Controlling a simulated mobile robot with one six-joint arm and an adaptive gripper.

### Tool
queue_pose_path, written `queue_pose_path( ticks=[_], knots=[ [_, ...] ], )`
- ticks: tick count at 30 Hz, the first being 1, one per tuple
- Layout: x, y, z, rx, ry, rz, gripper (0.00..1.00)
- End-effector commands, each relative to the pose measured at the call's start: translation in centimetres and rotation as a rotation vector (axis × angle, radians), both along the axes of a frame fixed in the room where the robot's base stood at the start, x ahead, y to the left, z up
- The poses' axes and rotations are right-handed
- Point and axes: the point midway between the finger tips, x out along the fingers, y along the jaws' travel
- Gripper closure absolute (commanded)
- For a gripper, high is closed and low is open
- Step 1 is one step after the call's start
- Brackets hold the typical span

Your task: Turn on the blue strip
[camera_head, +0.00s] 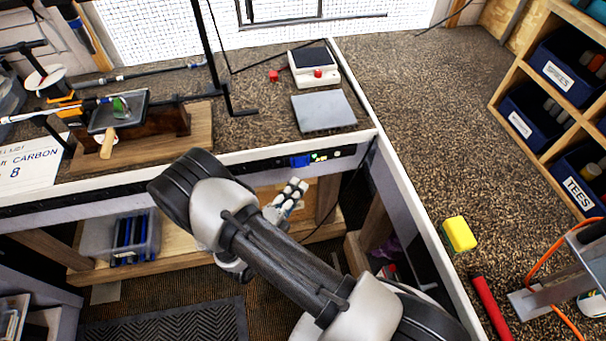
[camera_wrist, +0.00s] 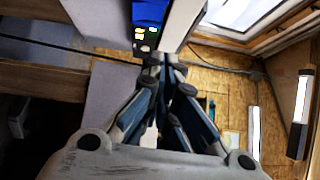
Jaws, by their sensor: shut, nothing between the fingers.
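A small blue block (camera_head: 300,160) sits on the dark strip along the bench's front face, with small yellow-green lit spots (camera_head: 320,156) just right of it. In the wrist view the blue face (camera_wrist: 150,11) shows at the top, with the yellow-green spots (camera_wrist: 146,34) below it. My gripper (camera_head: 296,185) is shut and empty, just below and in front of the strip in the head view. In the wrist view its fingertips (camera_wrist: 164,58) meet just below the lit spots. I cannot tell whether they touch the strip.
The bench top holds a vise-like stand (camera_head: 118,112), a white scale (camera_head: 314,67) and a grey plate (camera_head: 323,111). A yellow sponge (camera_head: 459,234) and red grip (camera_head: 490,307) lie on the right counter. A plastic bin (camera_head: 120,238) sits on the lower shelf.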

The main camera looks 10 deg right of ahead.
Motion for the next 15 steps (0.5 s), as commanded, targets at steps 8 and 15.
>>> queue_pose_path(
  ticks=[8, 15],
  knots=[
    [-3.4, 3.7, 0.6, 0.001, 0.000, 0.003, 1.00],
    [-4.3, 4.4, 0.7, 0.002, 0.000, -0.002, 1.00]
  ],
)
